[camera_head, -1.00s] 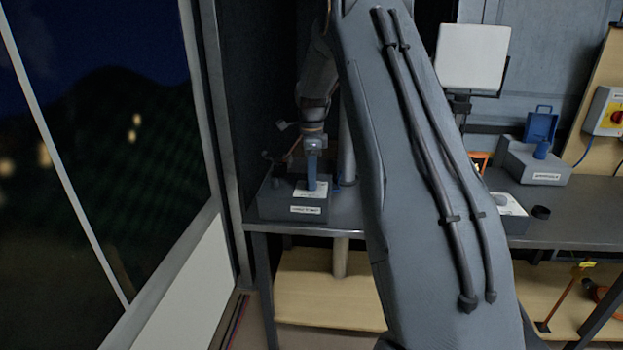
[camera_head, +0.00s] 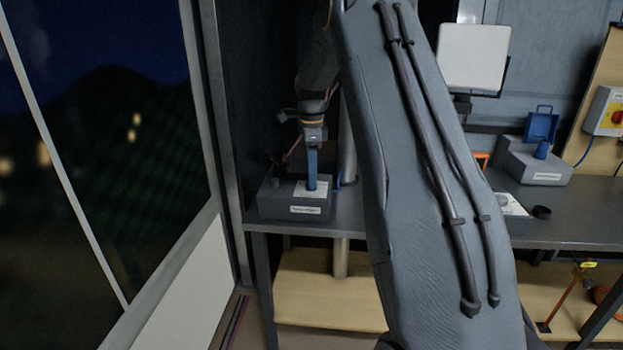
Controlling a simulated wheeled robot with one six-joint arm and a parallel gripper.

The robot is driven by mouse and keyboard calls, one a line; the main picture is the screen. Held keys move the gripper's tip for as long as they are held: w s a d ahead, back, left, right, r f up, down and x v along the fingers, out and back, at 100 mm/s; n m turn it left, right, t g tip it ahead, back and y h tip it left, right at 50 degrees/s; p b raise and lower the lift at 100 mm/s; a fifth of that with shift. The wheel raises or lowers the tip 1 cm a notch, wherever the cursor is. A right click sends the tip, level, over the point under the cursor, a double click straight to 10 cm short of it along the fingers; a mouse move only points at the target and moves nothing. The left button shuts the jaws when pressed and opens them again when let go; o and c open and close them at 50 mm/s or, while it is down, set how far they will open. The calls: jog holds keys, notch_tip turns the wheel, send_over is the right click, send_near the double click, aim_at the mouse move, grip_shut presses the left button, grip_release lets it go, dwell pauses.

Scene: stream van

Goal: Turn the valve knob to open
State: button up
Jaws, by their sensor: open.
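A grey box (camera_head: 292,209) with a white top plate (camera_head: 318,190) and a front label too small to read stands at the left end of the bench. My gripper (camera_head: 312,186) is above this box, pointing straight down. A blue upright piece runs from the gripper down to the white plate; I cannot tell whether it is all finger or partly a knob. The jaws are open, but the gap between them does not show. No valve knob can be made out clearly; one at the fingertips would be hidden.
My arm covers the middle of the view. A red-and-yellow switch box (camera_head: 606,112) is on the right. A post stands close behind my gripper.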

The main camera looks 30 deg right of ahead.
notch_tip(320, 180, up, 6)
jog(key=shift+w+f+b, duration=0.1)
jog(key=shift+b, duration=0.4)
